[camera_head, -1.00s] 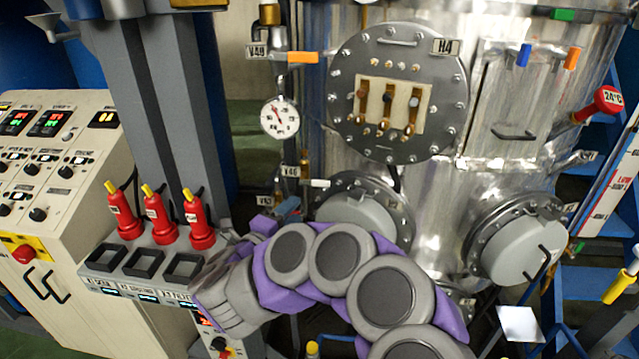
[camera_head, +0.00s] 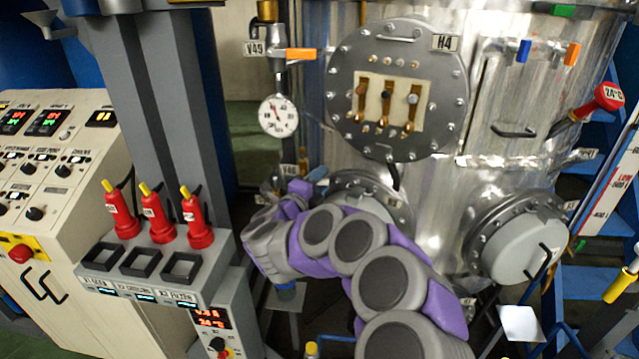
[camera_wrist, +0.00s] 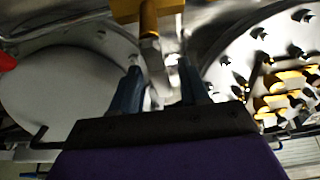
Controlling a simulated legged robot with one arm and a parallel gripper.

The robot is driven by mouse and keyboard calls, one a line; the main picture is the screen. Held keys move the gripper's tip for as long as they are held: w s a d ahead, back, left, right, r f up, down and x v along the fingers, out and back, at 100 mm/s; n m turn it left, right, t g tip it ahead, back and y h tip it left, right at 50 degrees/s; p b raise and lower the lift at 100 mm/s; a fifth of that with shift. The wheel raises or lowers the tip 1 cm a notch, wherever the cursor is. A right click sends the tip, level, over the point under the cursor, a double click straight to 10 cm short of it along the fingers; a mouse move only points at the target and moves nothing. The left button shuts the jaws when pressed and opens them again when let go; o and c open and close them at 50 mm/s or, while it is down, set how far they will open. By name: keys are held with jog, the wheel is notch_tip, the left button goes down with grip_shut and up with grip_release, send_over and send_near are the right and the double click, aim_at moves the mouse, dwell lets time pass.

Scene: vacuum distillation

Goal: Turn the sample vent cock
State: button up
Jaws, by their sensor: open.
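I cannot tell for sure which fitting is the sample vent cock. In the wrist view, a narrow metal fitting with an orange-brown stem (camera_wrist: 149,22) stands beyond and between the two blue fingers of my gripper (camera_wrist: 160,78). The fingers are apart, and I cannot tell whether they touch it. In the head view, my gripper (camera_head: 317,175) is small and partly hidden by my wrist, in front of the steel vessel near the V46 label (camera_head: 289,170). The valve labelled V49, with an orange handle (camera_head: 301,54), is above it.
The H4 flange (camera_head: 345,90) and a dial gauge (camera_head: 279,116) are above my gripper. A grey round cover (camera_head: 515,248) is on the vessel at right. Red-handled plugs (camera_head: 197,222) and a control panel (camera_head: 45,190) are at left, beside a grey column (camera_head: 160,80).

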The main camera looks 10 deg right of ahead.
grip_shut()
dwell(0.5)
jog(key=shift+f, duration=0.1)
